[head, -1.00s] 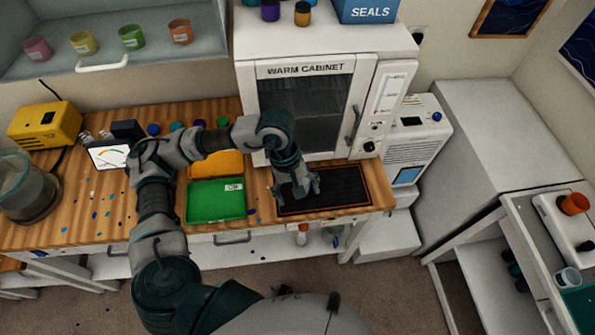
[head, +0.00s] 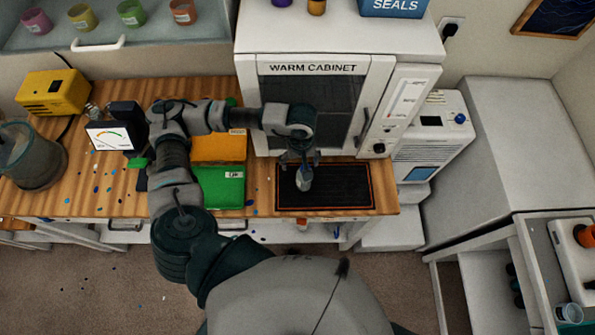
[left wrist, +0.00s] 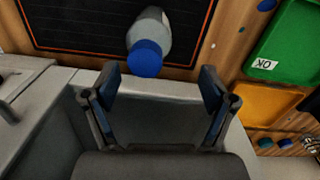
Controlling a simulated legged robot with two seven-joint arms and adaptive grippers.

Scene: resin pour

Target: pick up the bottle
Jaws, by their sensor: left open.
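The bottle, pale with a blue cap, shows in the left wrist view (left wrist: 150,32), on or over the dark mat. Its cap lies just beyond my fingertips, between their lines, nearer the left finger in that view. My left gripper (left wrist: 158,80) is open and empty. In the head view the left gripper (head: 301,158) hangs over the mat, with the pale bottle (head: 304,179) directly below the fingers. The gripper partly hides the bottle there. My right gripper is not in view.
The black mat (head: 350,188) has an orange border and lies before the warm cabinet (head: 310,67). A green tray (head: 221,188) and an orange tray (head: 218,149) are to its left. A meter (head: 110,136) and a yellow box (head: 53,92) stand farther left.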

